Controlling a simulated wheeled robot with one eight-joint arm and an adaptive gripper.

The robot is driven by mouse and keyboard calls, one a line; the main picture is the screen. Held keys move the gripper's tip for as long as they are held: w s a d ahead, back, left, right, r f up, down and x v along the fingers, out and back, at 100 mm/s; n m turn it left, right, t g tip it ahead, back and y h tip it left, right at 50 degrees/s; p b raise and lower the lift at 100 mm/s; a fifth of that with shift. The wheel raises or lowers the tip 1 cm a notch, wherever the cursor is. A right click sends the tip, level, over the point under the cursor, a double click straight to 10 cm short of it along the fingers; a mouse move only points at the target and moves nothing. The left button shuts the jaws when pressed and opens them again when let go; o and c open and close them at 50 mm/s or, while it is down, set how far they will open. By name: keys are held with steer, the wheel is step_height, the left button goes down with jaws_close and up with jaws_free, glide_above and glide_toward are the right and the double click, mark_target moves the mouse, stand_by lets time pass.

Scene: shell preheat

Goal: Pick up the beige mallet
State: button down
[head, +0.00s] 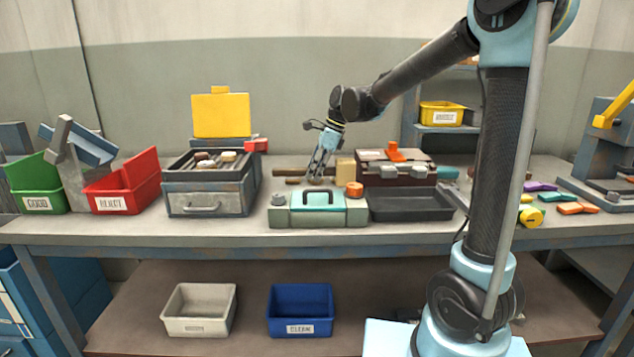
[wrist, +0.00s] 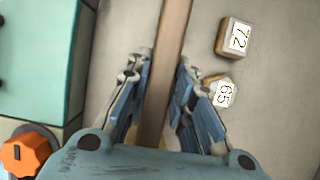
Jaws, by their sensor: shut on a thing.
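The beige mallet's block-shaped head (head: 345,171) shows behind the teal-topped box in the head view. Its brown handle (head: 290,171) extends to the left from there. My gripper (head: 317,178) points down at the handle, a little left of the head. In the wrist view the handle (wrist: 168,60) runs from the top edge down between the two blue fingers of my gripper (wrist: 160,95). The fingers are shut on the handle. Its lower end is hidden behind the gripper body. I cannot tell whether the mallet is clear of the bench.
The teal-topped box (head: 290,213) with an orange knob (head: 355,189) stands in front. A dark tray (head: 410,216) and a toolbox (head: 395,174) are to the right. Two small blocks, marked 72 (wrist: 234,38) and 65 (wrist: 221,91), lie right of the handle.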

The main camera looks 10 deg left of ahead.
step_height(320, 180, up, 24)
stand_by(0.3)
stand_by(1.7)
